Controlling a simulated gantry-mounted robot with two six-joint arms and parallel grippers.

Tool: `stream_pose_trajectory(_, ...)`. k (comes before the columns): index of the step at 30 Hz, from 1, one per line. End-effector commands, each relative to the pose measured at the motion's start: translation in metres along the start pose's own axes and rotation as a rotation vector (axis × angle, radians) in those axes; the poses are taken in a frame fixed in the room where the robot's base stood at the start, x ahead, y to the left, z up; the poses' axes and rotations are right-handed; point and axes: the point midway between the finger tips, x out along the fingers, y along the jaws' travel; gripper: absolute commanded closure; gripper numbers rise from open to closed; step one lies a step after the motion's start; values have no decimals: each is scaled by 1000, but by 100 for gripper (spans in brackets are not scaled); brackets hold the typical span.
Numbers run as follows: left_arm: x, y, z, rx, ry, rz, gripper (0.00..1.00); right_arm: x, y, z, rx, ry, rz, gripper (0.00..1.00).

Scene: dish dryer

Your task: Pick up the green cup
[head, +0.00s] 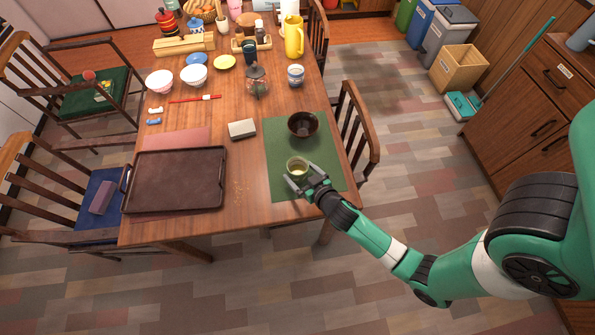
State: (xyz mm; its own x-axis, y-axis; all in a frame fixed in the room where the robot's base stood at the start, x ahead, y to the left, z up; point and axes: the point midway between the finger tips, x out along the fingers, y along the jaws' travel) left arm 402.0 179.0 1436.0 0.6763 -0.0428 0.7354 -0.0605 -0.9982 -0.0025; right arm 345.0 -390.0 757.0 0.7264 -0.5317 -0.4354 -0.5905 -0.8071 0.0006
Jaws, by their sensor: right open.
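A small green cup (297,165) stands on the green placemat (282,145), towards the near right end of the wooden table. My right gripper (298,183) is at the near side of the cup, with its open fingers close to it. The fingertips partly overlap the cup's lower part in the picture, and I cannot tell whether they touch it. My left gripper is not in the head view.
A dark brown bowl (303,124) sits on the placemat just behind the cup. A dark tray (176,180) lies to the left, with a small grey box (242,129) between. A chair (357,130) stands against the table's right side. Bowls and a yellow pitcher (293,37) stand farther back.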

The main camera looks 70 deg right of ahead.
Motion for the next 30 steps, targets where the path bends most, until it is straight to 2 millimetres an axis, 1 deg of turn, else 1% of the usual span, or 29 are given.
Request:
stream_pose_trajectory(2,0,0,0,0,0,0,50,2,0,0,0,1,0,0)
stream_pose_trajectory(4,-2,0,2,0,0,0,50,9,0,0,1,1,1,0)
stream_pose_trajectory(9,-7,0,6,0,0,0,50,40,1,0,2,2,0,0)
stream_pose_trajectory(12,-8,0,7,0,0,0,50,50,0,0,1,1,-1,0)
stream_pose_trajectory(19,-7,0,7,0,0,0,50,52,0,-1,0,0,-2,0)
stream_pose_trajectory(20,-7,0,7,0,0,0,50,52,0,-1,0,0,-2,4)
stream_pose_trajectory(21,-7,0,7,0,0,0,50,52,0,-1,0,0,-2,11)
stream_pose_trajectory(23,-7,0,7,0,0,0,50,52,0,-1,0,0,-2,22)
stream_pose_trajectory(24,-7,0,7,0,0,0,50,52,0,-1,0,0,-2,29)
stream_pose_trajectory(26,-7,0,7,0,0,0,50,51,0,-1,0,0,-2,40)
stream_pose_trajectory(30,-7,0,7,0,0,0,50,51,0,-1,0,0,-2,65)
